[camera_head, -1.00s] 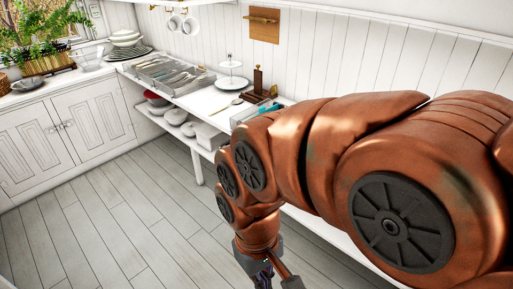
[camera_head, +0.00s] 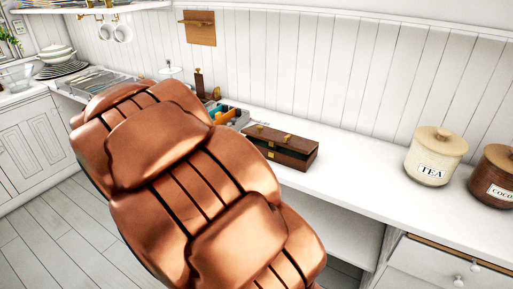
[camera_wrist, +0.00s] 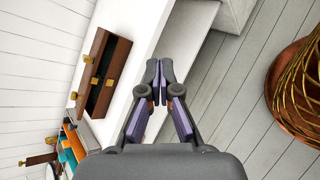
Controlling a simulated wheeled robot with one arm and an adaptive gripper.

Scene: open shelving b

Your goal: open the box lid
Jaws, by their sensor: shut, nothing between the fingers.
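A dark brown wooden box (camera_head: 284,146) with brass fittings sits on the white counter. In the wrist view the box (camera_wrist: 110,73) lies left of my gripper (camera_wrist: 160,72). My gripper's two fingers meet at the tips with nothing between them. They appear in front of the counter's edge, apart from the box. In the head view my arm hides the gripper and the counter's edge left of the box.
A grey tray (camera_head: 238,117) with coloured items stands left of the box. A TEA canister (camera_head: 435,157) and a COCOA canister (camera_head: 494,178) stand to the right. The counter (camera_head: 352,165) between box and canisters is clear. A drawer (camera_head: 449,268) lies below.

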